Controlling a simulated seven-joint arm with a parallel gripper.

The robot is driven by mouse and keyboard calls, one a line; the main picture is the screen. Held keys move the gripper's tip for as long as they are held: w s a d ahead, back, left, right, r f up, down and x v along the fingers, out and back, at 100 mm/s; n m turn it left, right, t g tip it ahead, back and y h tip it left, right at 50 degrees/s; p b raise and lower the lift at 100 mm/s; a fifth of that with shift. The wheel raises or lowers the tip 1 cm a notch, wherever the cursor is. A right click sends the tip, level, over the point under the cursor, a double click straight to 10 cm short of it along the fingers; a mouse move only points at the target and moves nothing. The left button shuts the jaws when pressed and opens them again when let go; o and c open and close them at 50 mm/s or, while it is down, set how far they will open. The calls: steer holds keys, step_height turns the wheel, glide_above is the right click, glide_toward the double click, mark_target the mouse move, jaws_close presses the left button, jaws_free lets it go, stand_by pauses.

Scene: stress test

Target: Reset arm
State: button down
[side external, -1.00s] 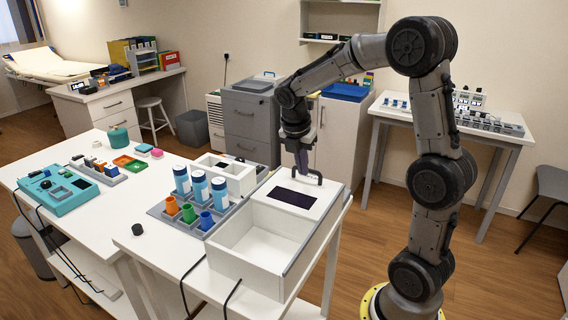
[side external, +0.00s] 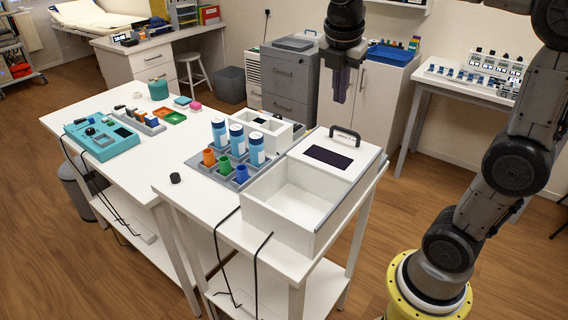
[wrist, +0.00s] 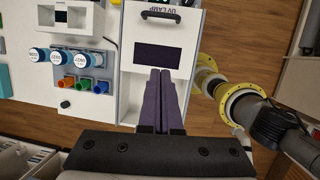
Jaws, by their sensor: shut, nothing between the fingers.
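My gripper (side external: 341,84) is raised in the air above and behind the white box in the side view, with its purple fingers pointing down. The fingers are shut with nothing between them, as the wrist view (wrist: 164,78) also shows. The white box (side external: 296,238) stands on the near table. Its lid panel (side external: 361,176) has a dark window and a black handle, and its front compartment is open and empty. In the wrist view the lid (wrist: 150,60) bears the words UV LAMP, and my fingers hide part of the box.
Beside the box, a grey rack (side external: 200,163) holds white-and-blue bottles (side external: 237,140) and orange, green and blue cups. A small black knob (side external: 175,178) lies on the table. A teal device (side external: 102,139) sits further left. Open air surrounds my gripper.

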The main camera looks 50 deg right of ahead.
steer(key=s+a+f+m+t+y, duration=0.1)
steer(key=s+a+f+m, duration=0.3)
steer(key=m, duration=0.5)
steer(key=s+a+f+m+t+y, duration=0.2)
steer(key=s+a+m, duration=0.4)
steer(key=s+m, duration=0.3)
steer(key=shift+s+a+f+t, duration=0.3)
steer(key=shift+f+t, duration=0.4)
steer(key=shift+f, duration=0.3)
